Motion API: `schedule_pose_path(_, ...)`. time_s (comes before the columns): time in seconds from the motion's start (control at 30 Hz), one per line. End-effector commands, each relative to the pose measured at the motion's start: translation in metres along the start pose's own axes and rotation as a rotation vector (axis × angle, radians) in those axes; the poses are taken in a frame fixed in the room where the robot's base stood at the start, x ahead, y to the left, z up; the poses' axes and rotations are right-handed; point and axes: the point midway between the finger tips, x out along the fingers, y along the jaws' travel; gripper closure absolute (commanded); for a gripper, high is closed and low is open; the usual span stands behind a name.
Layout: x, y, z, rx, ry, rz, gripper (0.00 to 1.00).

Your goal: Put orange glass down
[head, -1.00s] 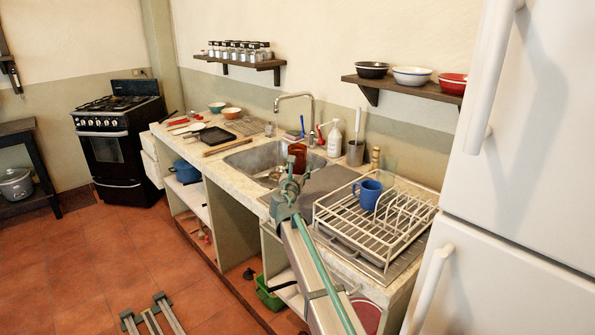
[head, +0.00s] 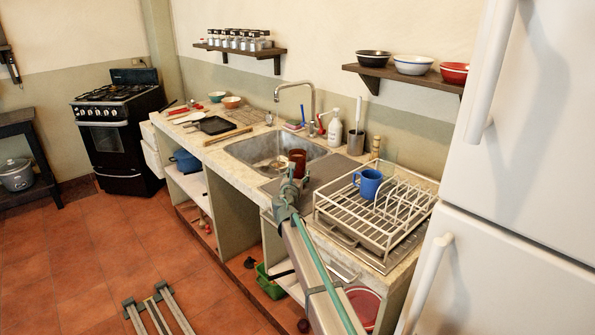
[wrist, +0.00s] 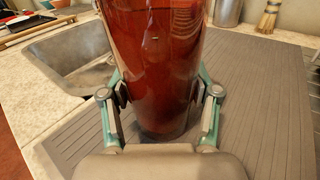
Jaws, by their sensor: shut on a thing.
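The orange glass (wrist: 155,75) looks reddish-brown and translucent, and stands upright between the fingers of my gripper (wrist: 160,95) in the wrist view. My gripper is shut on it, with one pad on each side. In the head view the glass (head: 297,161) shows beyond the end of my arm, at the right side of the sink. The wrist view shows its lower part in front of the grey ribbed drainboard (wrist: 255,110). I cannot tell whether its base touches the board. The top of the glass is cut off in the wrist view.
The sink basin (head: 247,150) lies left of the glass. A white dish rack (head: 340,228) with a blue mug (head: 368,184) stands to the right. A soap bottle (head: 334,135) and a grey cup (head: 355,143) stand behind. The drainboard around the glass looks clear.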

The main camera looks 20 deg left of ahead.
Motion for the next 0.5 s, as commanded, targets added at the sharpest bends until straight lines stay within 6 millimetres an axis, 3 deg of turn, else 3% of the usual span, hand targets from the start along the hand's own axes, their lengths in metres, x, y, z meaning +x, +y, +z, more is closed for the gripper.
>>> schedule_pose_path(0.37,0.0000,-0.0001,-0.0031,-0.001,-0.001,0.000,0.83)
schedule_pose_path(0.4,0.0000,-0.0001,-0.0028,-0.001,0.000,0.000,0.32)
schedule_pose_path(0.5,0.0000,-0.0001,-0.0028,-0.001,0.000,0.000,0.15)
